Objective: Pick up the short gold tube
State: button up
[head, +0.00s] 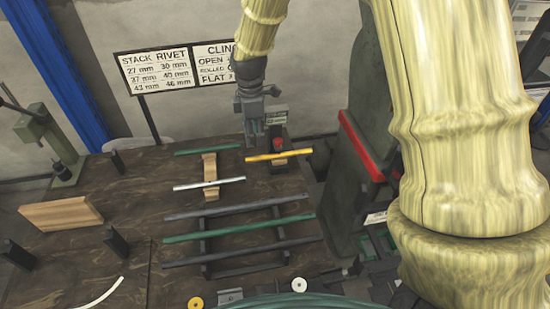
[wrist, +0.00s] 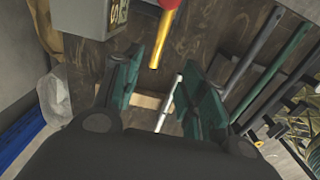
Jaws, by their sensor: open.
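The short gold tube (head: 279,155) lies level across a small dark stand with a red button (head: 278,142), at the back right of the bench. In the wrist view the gold tube (wrist: 162,40) runs down from the top edge, beyond the fingertips. My gripper (head: 253,132) hangs just left of the stand, above the bench, close to the tube's left end. Its two green-padded fingers (wrist: 165,90) are apart, with no tube held between them. Whether the fingers touch anything is not clear.
A green tube (head: 208,149) and a silver tube (head: 209,184) lie on a wooden support. Longer grey and green tubes (head: 240,229) lie across a black rack in front. A grey press with a red edge (head: 362,146) stands right. A wooden block (head: 60,213) sits left.

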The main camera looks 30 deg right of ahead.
aim_at(254, 159)
jog(key=shift+w+f, duration=0.25)
jog(key=shift+f, duration=0.7)
jog(key=shift+a+f+p, duration=0.1)
jog(key=shift+f+p, duration=0.35)
jog(key=shift+f, duration=2.15)
jog(key=shift+f+p, duration=0.4)
jog(key=shift+f, duration=1.85)
jog(key=shift+c, duration=0.4)
grip_shut()
